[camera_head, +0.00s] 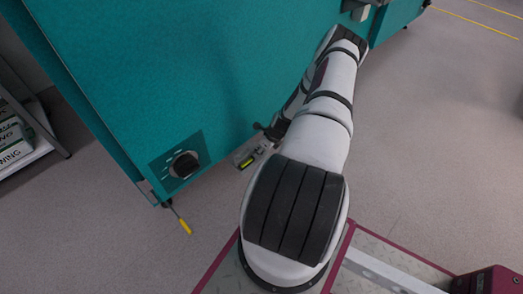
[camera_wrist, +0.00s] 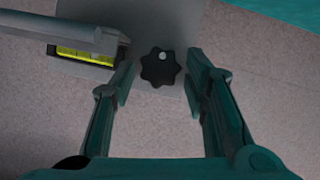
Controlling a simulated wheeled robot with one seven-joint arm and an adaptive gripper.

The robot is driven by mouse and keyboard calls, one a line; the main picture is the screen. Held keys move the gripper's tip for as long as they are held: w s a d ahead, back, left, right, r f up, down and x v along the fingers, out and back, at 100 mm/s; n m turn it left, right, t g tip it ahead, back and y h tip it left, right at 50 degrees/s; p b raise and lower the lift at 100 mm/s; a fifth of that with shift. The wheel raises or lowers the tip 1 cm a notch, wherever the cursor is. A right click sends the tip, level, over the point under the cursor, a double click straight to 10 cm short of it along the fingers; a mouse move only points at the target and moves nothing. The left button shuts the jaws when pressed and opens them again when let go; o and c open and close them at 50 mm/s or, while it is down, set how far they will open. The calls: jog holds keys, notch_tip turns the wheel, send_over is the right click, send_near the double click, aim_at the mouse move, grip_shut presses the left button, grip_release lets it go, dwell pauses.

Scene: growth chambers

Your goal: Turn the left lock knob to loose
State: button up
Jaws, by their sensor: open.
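In the wrist view a black lobed knob (camera_wrist: 162,70) with a small pale dot near its top edge sits in front of a grey plate (camera_wrist: 176,18). My gripper (camera_wrist: 161,88) is open, with one finger on each side of the knob. Gaps show between the fingers and the knob, so it is not gripped. In the head view my gripper (camera_head: 272,131) is small and dark beside the lower edge of the teal cabinet (camera_head: 150,75). I cannot make out the knob there.
A yellow-green level vial (camera_wrist: 88,54) sits left of the knob; it also shows in the head view (camera_head: 246,162). A black dial (camera_head: 185,164) is on the cabinet, with a yellow-tipped lever (camera_head: 184,225) below it. A shelf (camera_head: 30,140) stands at left.

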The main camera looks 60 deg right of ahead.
jog(key=c, duration=0.9)
jog(key=shift+o, duration=0.2)
jog(key=shift+n, duration=0.3)
jog(key=n, duration=0.1)
jog(key=n+y, duration=0.1)
jog(key=n, duration=0.1)
jog(key=shift+d+n+y, duration=0.3)
jog(key=n, duration=0.1)
jog(key=n+g+y, duration=0.1)
jog(key=n, duration=0.1)
jog(key=shift+w+d+n, duration=0.15)
jog(key=shift+n, duration=0.15)
jog(key=n+g+y, duration=0.1)
jog(key=n, duration=0.2)
jog(key=shift+w+d+n, duration=0.1)
jog(key=shift+w+n, duration=0.05)
jog(key=shift+n, duration=0.25)
jog(key=shift+w+d+n+g+y, duration=0.15)
jog(key=shift+n+g, duration=0.2)
jog(key=shift+n, duration=0.65)
jog(key=shift+a+n+g+y, duration=0.15)
jog(key=shift+n+g, duration=0.2)
jog(key=shift+n, duration=0.65)
jog(key=shift+d, duration=0.1)
